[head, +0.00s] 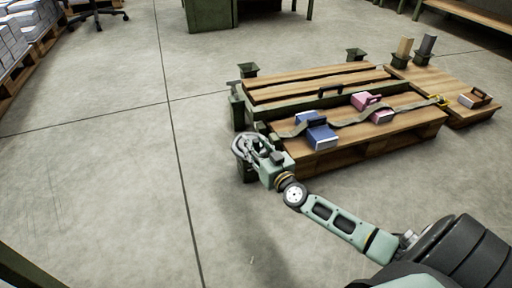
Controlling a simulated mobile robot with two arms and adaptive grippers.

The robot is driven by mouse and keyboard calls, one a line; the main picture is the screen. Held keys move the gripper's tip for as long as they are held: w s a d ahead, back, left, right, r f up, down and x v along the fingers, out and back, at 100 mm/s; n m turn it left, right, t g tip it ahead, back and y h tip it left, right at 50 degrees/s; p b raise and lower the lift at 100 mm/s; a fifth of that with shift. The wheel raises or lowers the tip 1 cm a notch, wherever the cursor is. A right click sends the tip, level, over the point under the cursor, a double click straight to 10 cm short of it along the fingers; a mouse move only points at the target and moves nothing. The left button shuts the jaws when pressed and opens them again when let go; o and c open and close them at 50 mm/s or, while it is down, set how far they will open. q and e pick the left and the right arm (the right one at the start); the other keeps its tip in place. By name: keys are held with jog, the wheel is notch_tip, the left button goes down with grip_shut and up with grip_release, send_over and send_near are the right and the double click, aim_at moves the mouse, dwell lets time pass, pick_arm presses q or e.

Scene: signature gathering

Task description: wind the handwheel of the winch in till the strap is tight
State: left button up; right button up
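The winch's handwheel (238,146) appears as a pale ring at the near left corner of the wooden pallet structure, partly hidden by my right gripper (256,147). The gripper is at the wheel; its fingers blend with the rim, so I cannot tell whether they grip it. The winch body is mostly hidden behind the gripper. The grey strap (347,122) runs from the winch end across the boards, over a blue block (318,134) and by a pink block (372,106), to a yellow hook (437,100). The strap lies in waves and looks slack. My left gripper is out of view.
A lower wooden platform (455,92) stands at the right with small blocks on it. Green posts (247,70) rise at the pallet structure's corners. Loaded pallets and a chair (97,14) are far left. The concrete floor (100,190) at left is clear.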

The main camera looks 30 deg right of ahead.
grip_shut()
dwell(0.4)
